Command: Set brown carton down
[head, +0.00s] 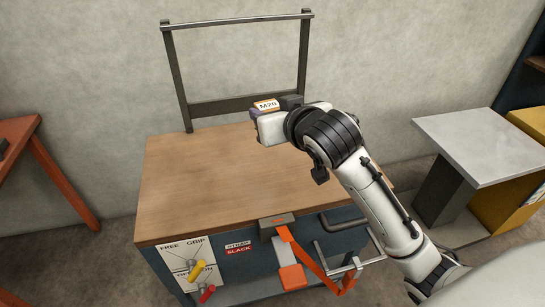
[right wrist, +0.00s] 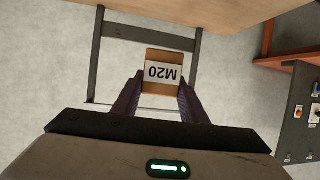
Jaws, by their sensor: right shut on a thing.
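The brown carton (right wrist: 164,85) with a white M20 label sits between the two fingers of my right gripper (right wrist: 157,100) in the right wrist view. The fingers are shut on its sides. In the head view the carton (head: 266,104) shows only in part, its label facing up, with my right gripper (head: 272,112) hiding the rest. It appears near the back edge of the wooden bench top (head: 200,185), in front of the dark frame. Its height above the top is hard to tell. My left gripper is not in view.
The dark upright frame (head: 178,80) stands at the bench's back. The bench top is otherwise bare. An orange strap (head: 302,258) hangs at the bench front. A grey-topped stand (head: 480,140) is at right, an orange table (head: 55,170) at left.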

